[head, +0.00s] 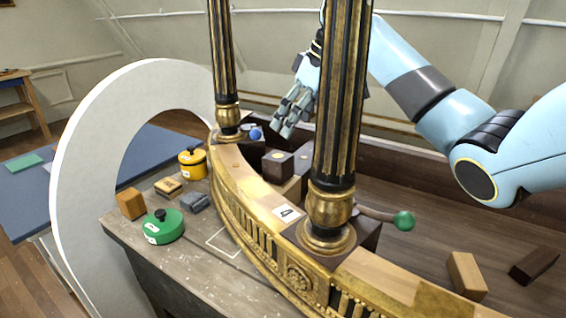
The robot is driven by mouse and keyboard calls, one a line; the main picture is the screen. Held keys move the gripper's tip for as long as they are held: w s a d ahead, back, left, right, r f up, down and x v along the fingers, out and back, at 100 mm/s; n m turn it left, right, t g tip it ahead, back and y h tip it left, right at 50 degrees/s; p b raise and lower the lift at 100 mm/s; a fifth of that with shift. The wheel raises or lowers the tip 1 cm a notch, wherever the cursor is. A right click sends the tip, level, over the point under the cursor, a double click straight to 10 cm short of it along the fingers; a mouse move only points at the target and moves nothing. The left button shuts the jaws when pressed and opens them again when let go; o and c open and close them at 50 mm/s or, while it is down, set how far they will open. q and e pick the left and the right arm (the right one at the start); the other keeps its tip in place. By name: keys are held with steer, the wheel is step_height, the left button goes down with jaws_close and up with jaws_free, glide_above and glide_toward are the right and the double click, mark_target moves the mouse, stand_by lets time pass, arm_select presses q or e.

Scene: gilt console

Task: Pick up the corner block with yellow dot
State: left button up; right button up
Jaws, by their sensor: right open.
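A dark brown block (278,167) with a pale yellowish dot on its top sits behind the curved gilt rail, between the two black-and-gold columns. A second dark block (303,158) with a light mark stands just right of it, partly hidden by the near column. The marks are too small to tell their colours for sure. My right gripper (286,122) hangs open and empty above and behind these blocks, pointing down, and is apart from them. The near column hides part of my right arm. My left gripper is not in view.
The near column (340,110) and far column (224,60) stand on the gilt rail (235,185). A green-knobbed handle (404,221) sticks out right. Yellow pot (192,163) and green pot (164,227) stand in front. A tan block (466,275) lies right; the boards around it are mostly clear.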

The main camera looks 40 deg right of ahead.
mark_target(279, 156)
steer(key=x, duration=0.4)
steer(key=shift+s+a+f, duration=0.1)
steer(key=shift+w+a+f+p, duration=0.2)
steer(key=shift+f+p, duration=0.1)
steer(key=shift+f, duration=0.3)
steer(key=p+x, duration=0.1)
steer(key=x, duration=0.3)
steer(key=shift+a+f, duration=0.1)
steer(key=shift+f, duration=0.35)
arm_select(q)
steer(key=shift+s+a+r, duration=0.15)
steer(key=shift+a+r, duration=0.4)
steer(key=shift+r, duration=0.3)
arm_select(e)
steer(key=c, duration=1.3)
